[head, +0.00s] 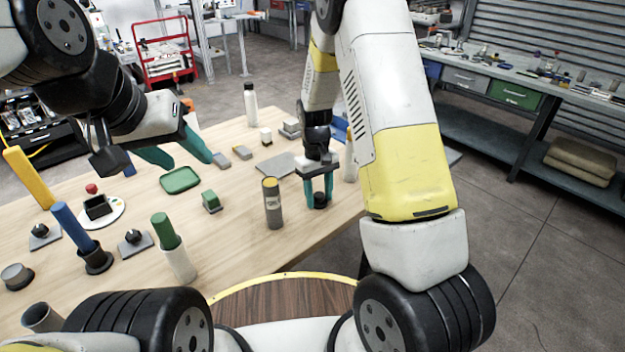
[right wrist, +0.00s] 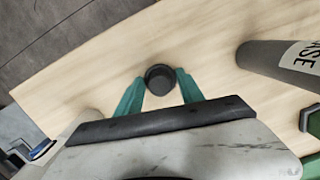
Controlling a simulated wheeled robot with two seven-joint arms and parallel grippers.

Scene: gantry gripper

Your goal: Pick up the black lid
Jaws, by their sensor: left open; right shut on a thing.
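The black lid (right wrist: 160,79) is a small round dark cap. In the right wrist view it sits between the green fingertips of my right gripper (right wrist: 159,88), which is shut on it. In the head view the lid (head: 320,199) shows between the fingers of my right gripper (head: 318,192), near the table's right edge. I cannot tell whether the lid still touches the table. My left gripper (head: 182,156) is open and empty above the left part of the table.
A grey labelled cylinder (head: 272,204) stands just left of my right gripper. A flat grey plate (head: 277,166) lies behind it. A green tray (head: 180,181) and green block (head: 211,202) are mid-table. Coloured cylinders in holders, such as the blue one (head: 74,227), stand at the left.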

